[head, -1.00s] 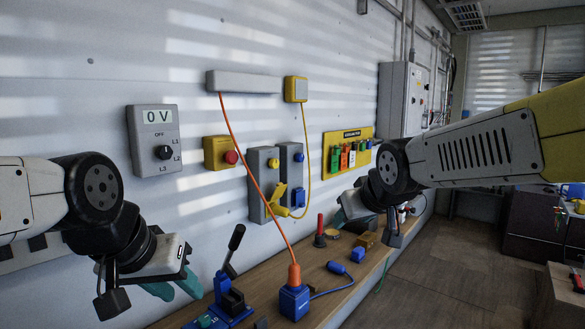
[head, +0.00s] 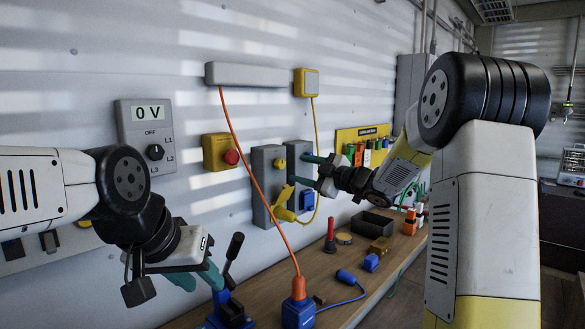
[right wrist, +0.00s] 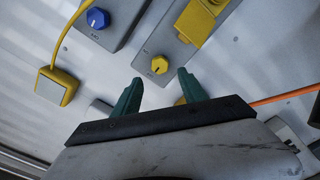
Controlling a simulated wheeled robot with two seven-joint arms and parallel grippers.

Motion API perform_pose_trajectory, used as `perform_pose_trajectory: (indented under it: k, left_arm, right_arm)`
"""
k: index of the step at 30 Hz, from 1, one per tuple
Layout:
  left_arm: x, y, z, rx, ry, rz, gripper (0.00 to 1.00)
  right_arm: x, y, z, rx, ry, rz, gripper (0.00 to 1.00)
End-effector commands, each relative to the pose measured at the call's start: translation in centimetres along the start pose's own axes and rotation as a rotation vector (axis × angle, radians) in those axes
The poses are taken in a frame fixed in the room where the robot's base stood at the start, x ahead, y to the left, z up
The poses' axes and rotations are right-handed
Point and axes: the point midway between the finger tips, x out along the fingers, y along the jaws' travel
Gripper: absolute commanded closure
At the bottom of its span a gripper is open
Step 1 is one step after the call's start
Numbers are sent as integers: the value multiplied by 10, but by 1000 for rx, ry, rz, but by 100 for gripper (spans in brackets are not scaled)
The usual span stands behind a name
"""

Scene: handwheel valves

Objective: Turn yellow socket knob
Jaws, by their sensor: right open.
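The yellow socket knob (head: 279,163) is a small round knob on a grey wall-mounted socket box (head: 262,185). A yellow plug (head: 284,205) sits lower on that box. In the right wrist view the knob (right wrist: 160,65) lies just beyond the gap between the fingertips. My right gripper (head: 296,170) is open and empty, its teal fingers pointing at the wall to the right of the knob. It also shows in the right wrist view (right wrist: 160,79). My left gripper (head: 197,280) hangs low at the left, fingers apart, away from the knob.
A second grey box with a blue knob (right wrist: 98,18) is beside the yellow one, partly behind my right gripper in the head view. An orange cable (head: 250,168) hangs before the wall. The bench (head: 335,292) below holds a blue socket, a lever and small parts.

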Motion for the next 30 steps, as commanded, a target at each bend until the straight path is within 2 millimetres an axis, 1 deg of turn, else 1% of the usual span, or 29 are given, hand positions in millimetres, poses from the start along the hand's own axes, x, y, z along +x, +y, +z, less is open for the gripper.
perform_pose_trajectory:
  k: [1,17,19,29,30]
  left_arm:
    - [0,0,0,0,0,0,64]
    - [0,0,0,0,0,0,64]
    - [0,0,0,0,0,0,64]
    - [0,0,0,0,0,0,64]
    - [0,0,0,0,0,0,64]
  right_arm:
    - [6,-1,0,1,1,-2,50]
    - [70,-1,0,0,-1,-1,50]
    - [67,0,0,1,-3,1,50]
    - [69,1,0,2,-3,2,50]
    - [68,1,0,2,-3,2,56]
